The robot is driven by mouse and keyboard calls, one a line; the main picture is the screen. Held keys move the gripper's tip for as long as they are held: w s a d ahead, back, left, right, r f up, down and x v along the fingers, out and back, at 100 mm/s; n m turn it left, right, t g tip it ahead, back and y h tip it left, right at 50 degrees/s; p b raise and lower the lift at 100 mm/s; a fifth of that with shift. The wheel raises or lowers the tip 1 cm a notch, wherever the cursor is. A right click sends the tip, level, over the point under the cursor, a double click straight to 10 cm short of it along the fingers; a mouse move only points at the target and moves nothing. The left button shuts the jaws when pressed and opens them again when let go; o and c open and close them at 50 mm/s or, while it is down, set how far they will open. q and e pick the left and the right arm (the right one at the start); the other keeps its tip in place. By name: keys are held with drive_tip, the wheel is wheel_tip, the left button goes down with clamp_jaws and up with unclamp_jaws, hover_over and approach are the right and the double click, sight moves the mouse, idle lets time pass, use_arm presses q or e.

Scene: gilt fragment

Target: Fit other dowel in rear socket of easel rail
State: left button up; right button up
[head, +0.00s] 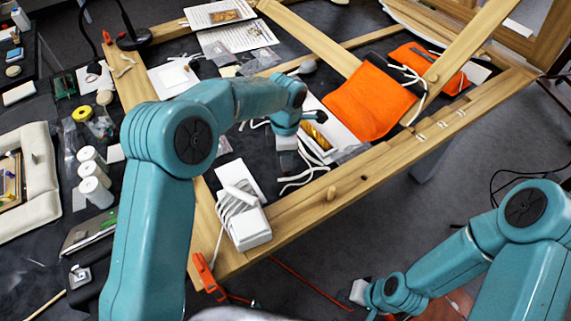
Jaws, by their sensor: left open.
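The easel rail (378,160) is the wide wooden front beam running from lower left to upper right. A small wooden dowel (331,193) stands up from it near its middle. Another small peg-like piece (433,78) shows on the slanting beam at the right. I cannot make out a rear socket. My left gripper (287,147) is open above the dark surface inside the frame, left of the gilt piece and apart from the dowel; its fingertips are small and partly unclear. My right gripper (358,292) hangs low in front of the rail; its jaws are unclear.
A white box with coiled cord (250,230) sits on the frame's near left corner, by an orange clamp (207,276). Orange pouches (370,100) and a gilt fragment (316,136) lie inside the frame. White jars (93,175) stand at left. Floor lies open below the rail.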

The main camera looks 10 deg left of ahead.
sight(286, 175)
use_arm(q)
wheel_tip(286, 175, down, 4)
drive_tip(key=shift+w+d+r+p, duration=0.1)
drive_tip(key=shift+w+r+p, duration=0.05)
drive_tip(key=shift+r+p, duration=0.15)
drive_tip(key=shift+c, duration=0.9)
clamp_jaws()
drive_tip(key=shift+r, duration=0.1)
